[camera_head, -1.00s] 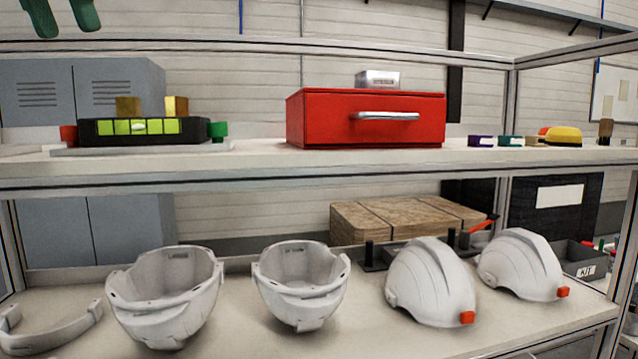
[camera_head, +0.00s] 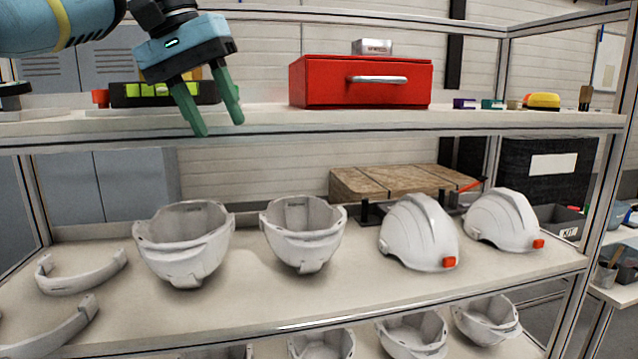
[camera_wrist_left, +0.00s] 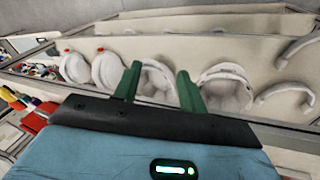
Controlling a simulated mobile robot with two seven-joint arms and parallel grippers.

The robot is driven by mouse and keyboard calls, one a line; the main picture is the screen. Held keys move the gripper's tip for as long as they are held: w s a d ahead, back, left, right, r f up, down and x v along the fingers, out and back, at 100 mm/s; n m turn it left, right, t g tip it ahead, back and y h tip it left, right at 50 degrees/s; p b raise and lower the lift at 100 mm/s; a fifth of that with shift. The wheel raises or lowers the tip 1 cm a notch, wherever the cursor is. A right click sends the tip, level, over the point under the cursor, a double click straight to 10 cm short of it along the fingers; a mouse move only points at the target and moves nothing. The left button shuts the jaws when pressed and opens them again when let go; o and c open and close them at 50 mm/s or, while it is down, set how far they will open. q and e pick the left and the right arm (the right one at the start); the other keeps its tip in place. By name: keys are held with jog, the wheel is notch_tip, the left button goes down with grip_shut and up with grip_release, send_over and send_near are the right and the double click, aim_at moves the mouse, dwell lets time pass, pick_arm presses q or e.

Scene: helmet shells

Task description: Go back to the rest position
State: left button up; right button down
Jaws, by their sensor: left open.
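My left gripper (camera_head: 218,108) comes in from the upper left in the head view. Its two green fingers are apart with nothing between them, and they hang in front of the upper shelf. In the left wrist view the fingers (camera_wrist_left: 160,88) show open against the shelf of helmet shells. My right gripper is not in view. On the middle shelf (camera_head: 350,280), two white shells lie open side up, one left (camera_head: 185,250) and one beside it (camera_head: 302,240). Two more shells lie dome up at the right, the nearer (camera_head: 420,235) and the farther (camera_head: 505,220), each with an orange-red tab.
A red drawer box (camera_head: 335,83) stands on the upper shelf (camera_head: 400,121), right of my gripper. Curved white bands (camera_head: 80,275) lie at the left of the middle shelf. More shells (camera_head: 412,335) show on a lower level. A metal post (camera_head: 590,200) bounds the right side.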

pick_arm(q)
jog(key=s+d+f+n+g+h, duration=0.2)
jog(key=d+f+n+h, duration=0.85)
jog(key=f, duration=0.55)
jog(key=s+d+f+n+g+h, duration=0.1)
jog(key=s+d+f+n+h, duration=0.2)
jog(key=d+f+n+h, duration=0.8)
jog(key=s+a+f+n+t+y, duration=0.1)
jog(key=a+f+n+t+y, duration=0.35)
jog(key=f+n, duration=0.6)
jog(key=a+f+n+t+y, duration=0.2)
jog(key=f+n+t+y, duration=0.45)
jog(key=n, duration=0.65)
jog(key=s+a+f+n+t+y, duration=0.1)
jog(key=a+f+n+t+y, duration=0.25)
jog(key=f+n+t, duration=0.55)
jog(key=s+a+f+n+g+y, duration=0.8)
jog(key=s+a+f+n, duration=0.9)
jog(key=s+f, duration=0.3)
jog(key=shift+s+a+f+g+y, duration=0.45)
jog(key=shift+s+a, duration=0.25)
jog(key=shift+s, duration=0.3)
